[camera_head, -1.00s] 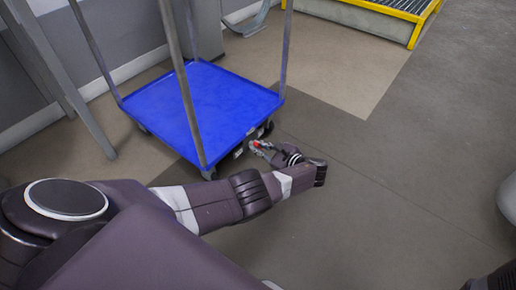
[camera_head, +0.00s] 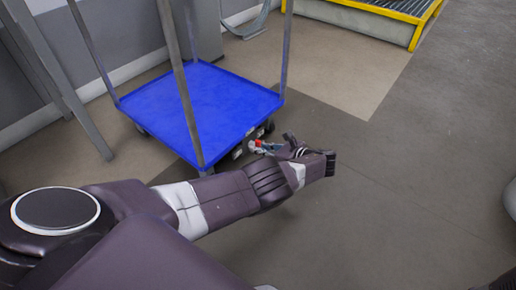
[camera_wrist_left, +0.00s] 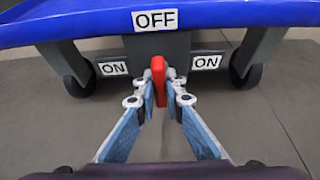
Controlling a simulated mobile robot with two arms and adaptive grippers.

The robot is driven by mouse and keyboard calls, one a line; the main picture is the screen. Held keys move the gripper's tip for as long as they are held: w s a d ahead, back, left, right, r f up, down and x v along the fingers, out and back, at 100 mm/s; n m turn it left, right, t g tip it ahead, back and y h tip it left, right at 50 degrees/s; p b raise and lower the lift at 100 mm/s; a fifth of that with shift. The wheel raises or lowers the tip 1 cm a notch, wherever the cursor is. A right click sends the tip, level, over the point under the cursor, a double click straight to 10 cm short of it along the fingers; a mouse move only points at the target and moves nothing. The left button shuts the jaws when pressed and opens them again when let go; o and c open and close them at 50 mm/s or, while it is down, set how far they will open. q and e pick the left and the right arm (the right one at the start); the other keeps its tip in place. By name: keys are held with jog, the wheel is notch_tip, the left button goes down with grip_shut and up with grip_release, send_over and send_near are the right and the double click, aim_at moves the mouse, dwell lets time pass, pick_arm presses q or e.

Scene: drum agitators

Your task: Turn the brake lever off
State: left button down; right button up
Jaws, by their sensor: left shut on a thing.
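The red brake lever (camera_wrist_left: 158,80) stands upright in the middle of the cart's lower front in the left wrist view, below the OFF label (camera_wrist_left: 155,19). An ON label sits on each side of it, left (camera_wrist_left: 113,68) and right (camera_wrist_left: 206,62). My left gripper (camera_wrist_left: 161,88) is shut on the lever, one finger on each side. In the head view my left gripper (camera_head: 262,147) is at the near right edge of the blue cart (camera_head: 205,105), with a bit of red at its fingers. My right gripper is not in view.
The cart has upright grey posts (camera_head: 183,90) and dark wheels (camera_wrist_left: 251,76). A yellow-edged grated platform (camera_head: 400,15) stands at the back right. The grey floor (camera_head: 420,150) to the right of the cart is clear.

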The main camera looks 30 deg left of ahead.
pick_arm(q)
jog(key=shift+d+f, duration=0.1)
jog(key=c, duration=2)
grip_release()
jog(key=v, duration=1.2)
